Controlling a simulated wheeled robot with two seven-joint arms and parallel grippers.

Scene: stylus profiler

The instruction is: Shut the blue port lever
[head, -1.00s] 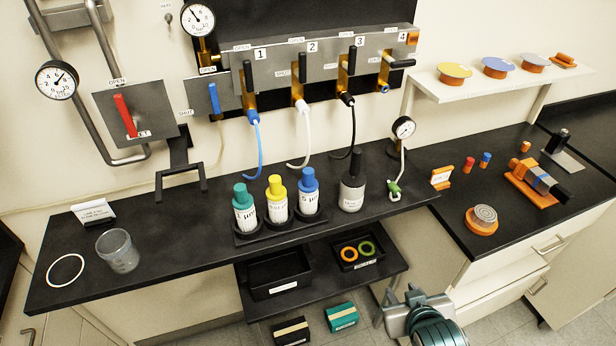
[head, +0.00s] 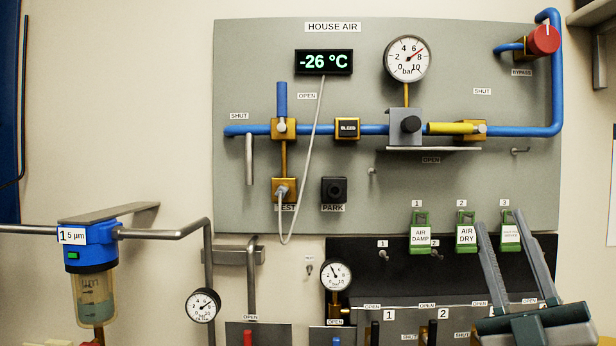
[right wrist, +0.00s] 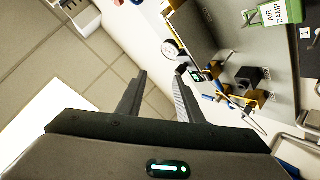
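A blue lever (head: 282,101) stands upright on a brass valve of the grey HOUSE AIR panel, beside an OPEN label; a SHUT label is to its left. A brass TEST port (head: 284,190) with a grey plug is below it. Another blue lever (head: 336,342) shows only its top at the bottom edge, under an OPEN label. My right gripper (head: 500,222) is raised at the lower right, well away from both levers. Its fingers are apart and empty; they also show apart in the right wrist view (right wrist: 161,80). My left gripper is out of view.
A yellow lever (head: 452,128) lies level on the blue pipe, and a red knob (head: 544,39) is at the upper right. Green tags (head: 420,218) hang near my right gripper. A filter (head: 92,270) juts out at the left. A thin cable crosses the panel.

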